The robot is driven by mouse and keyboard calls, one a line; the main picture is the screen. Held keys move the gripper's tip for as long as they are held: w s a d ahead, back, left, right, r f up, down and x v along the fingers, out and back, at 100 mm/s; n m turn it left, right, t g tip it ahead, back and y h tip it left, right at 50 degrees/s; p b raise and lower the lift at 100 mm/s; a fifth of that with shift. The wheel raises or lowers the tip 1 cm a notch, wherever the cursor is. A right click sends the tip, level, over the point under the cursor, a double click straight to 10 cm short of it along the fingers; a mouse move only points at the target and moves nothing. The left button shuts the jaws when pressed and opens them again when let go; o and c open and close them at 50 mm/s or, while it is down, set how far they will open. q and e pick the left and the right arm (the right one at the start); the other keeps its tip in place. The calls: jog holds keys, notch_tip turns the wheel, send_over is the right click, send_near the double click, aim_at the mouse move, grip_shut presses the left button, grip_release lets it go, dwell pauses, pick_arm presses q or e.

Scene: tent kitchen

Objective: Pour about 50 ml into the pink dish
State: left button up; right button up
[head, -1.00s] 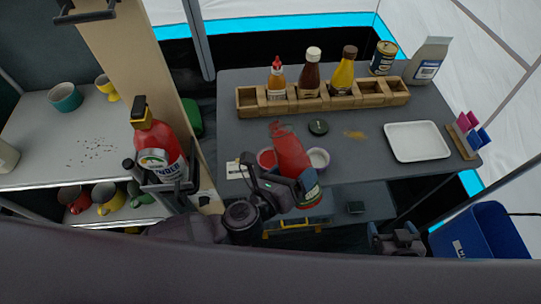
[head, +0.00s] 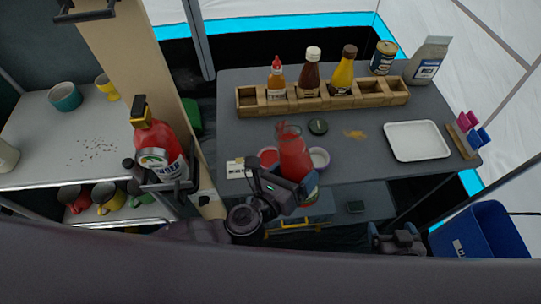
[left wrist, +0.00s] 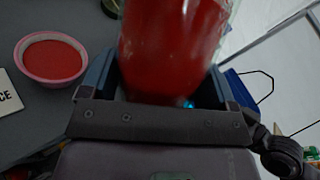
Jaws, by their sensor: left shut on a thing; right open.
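My left gripper (head: 287,188) is shut on a clear container of red liquid (head: 294,153), held almost upright with a slight lean. The container also fills the space between the fingers in the left wrist view (left wrist: 170,50). The pink dish (head: 267,157) stands on the grey table just left of the container. In the left wrist view the pink dish (left wrist: 24,71) holds red liquid. No stream into it shows. My right gripper (head: 397,241) is open and empty at the lower right, below the table's front edge.
A white bowl (head: 319,157) stands right of the container. A card (head: 238,170) lies left of the dish. A wooden rack (head: 368,97) with several bottles is behind. A white tray (head: 416,140) is right.

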pick_arm(q)
jog(key=shift+r, duration=0.1)
jog(key=shift+w+m+t+b, duration=0.1)
jog(key=shift+m+t+b, duration=0.3)
jog(key=shift+m, duration=0.8)
jog(key=shift+w+a+f+m+b, duration=0.1)
jog(key=shift+f+m+b, duration=0.2)
jog(key=shift+m+b, duration=0.25)
jog(key=shift+w+a+m, duration=0.1)
jog(key=shift+m, duration=0.35)
